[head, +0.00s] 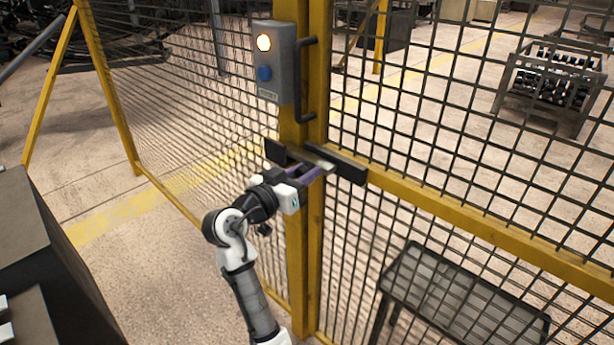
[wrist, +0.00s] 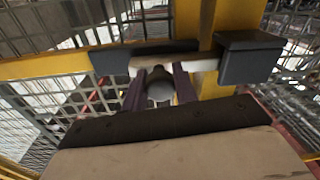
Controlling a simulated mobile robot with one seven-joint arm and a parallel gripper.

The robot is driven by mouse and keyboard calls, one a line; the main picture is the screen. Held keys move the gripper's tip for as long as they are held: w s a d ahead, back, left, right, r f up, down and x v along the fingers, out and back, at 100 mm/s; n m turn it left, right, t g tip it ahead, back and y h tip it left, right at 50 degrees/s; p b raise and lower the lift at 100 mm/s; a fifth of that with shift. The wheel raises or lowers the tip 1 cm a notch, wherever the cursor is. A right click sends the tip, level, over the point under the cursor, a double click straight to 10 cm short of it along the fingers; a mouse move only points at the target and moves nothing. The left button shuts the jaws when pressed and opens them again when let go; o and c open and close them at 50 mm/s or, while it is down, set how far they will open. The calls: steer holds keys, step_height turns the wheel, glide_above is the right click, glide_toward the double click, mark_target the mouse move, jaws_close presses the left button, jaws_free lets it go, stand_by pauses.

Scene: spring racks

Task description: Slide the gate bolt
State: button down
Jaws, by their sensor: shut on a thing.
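The gate bolt is a pale metal bar (wrist: 205,65) lying across the yellow gate post in the wrist view. It also shows as a short light bar (head: 327,165) in the head view. A round grey knob (wrist: 160,91) stands out from it towards the wrist camera. My gripper (head: 306,175) is at the bolt, with its purple fingers on either side of the knob in the wrist view (wrist: 160,80), shut on it. Dark bolt housings sit on the left (head: 276,152) and right (head: 350,173) in the head view. How far the bar enters either housing is unclear.
A grey control box (head: 272,80) with a lit lamp and blue button is above the bolt, beside a black handle (head: 306,80). Yellow-framed mesh fence surrounds the gate. Behind the mesh stand a dark low table (head: 465,300) and a crate of parts (head: 550,85).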

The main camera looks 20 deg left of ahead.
steer(key=c, duration=1.4)
jaws_free()
steer(key=b+v, duration=0.3)
steer(key=v, duration=1.1)
steer(key=shift+w, duration=0.1)
